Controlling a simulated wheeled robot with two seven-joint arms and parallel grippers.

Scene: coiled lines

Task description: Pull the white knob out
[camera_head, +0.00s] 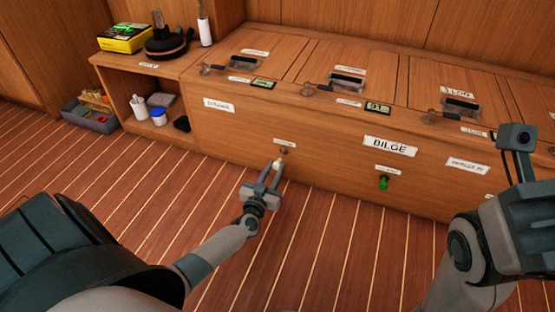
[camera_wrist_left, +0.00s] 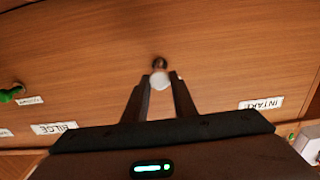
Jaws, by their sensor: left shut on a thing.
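The white knob (camera_head: 277,164) sits on the front of the wooden locker, low and left of the BILGE label, on a short brownish stem. In the left wrist view the white knob (camera_wrist_left: 160,79) shows as a round end between the fingertips, with its dark stem running to the wood. My left gripper (camera_head: 271,173) is shut on the knob; its fingers show on both sides of it in the left wrist view (camera_wrist_left: 160,88). My right arm is at the right edge of the head view, and its fingers do not show.
A green knob (camera_head: 384,183) is on the same front, to the right under the BILGE label (camera_head: 390,147). Latched lids (camera_head: 345,82) line the locker top. An open shelf (camera_head: 160,125) with bottles stands left, beside a grey bin (camera_head: 91,117). The striped floor in front is clear.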

